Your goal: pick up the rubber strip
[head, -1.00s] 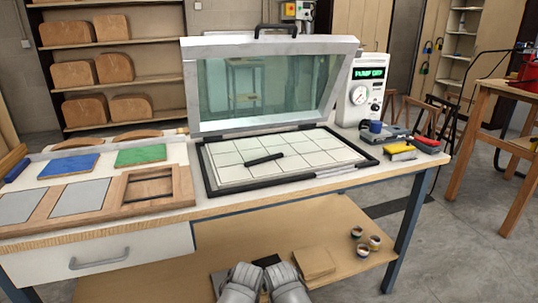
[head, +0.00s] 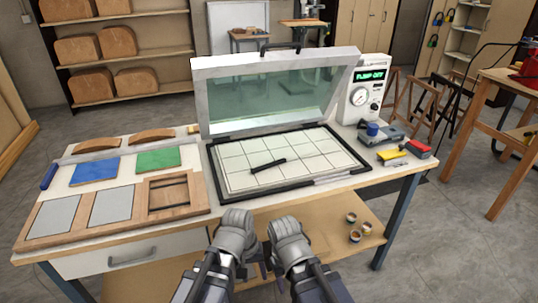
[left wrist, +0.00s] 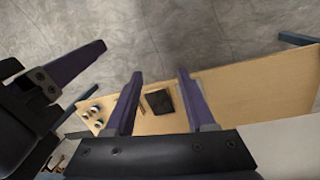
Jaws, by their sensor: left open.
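A short black strip, which looks like the rubber strip (head: 267,165), lies slightly slanted on the white gridded bed (head: 310,148) of the press. My left gripper (head: 236,232) is in front of the bench, below and nearer than the strip, not touching it. In the left wrist view its two fingers (left wrist: 159,78) are apart with nothing between them, above the lower shelf. My right gripper (head: 288,236) is beside it, also in front of the bench. One of its dark fingers (left wrist: 76,65) shows in the left wrist view; its jaw opening is unclear. The strip is not visible there.
The glass lid (head: 275,92) stands raised behind the bed. A pump box (head: 366,92) stands at right, with a blue cup (head: 372,129) and tools nearby. A wooden frame (head: 170,197) and colored panels fill the left. The lower shelf (head: 325,232) holds small cans (head: 354,236).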

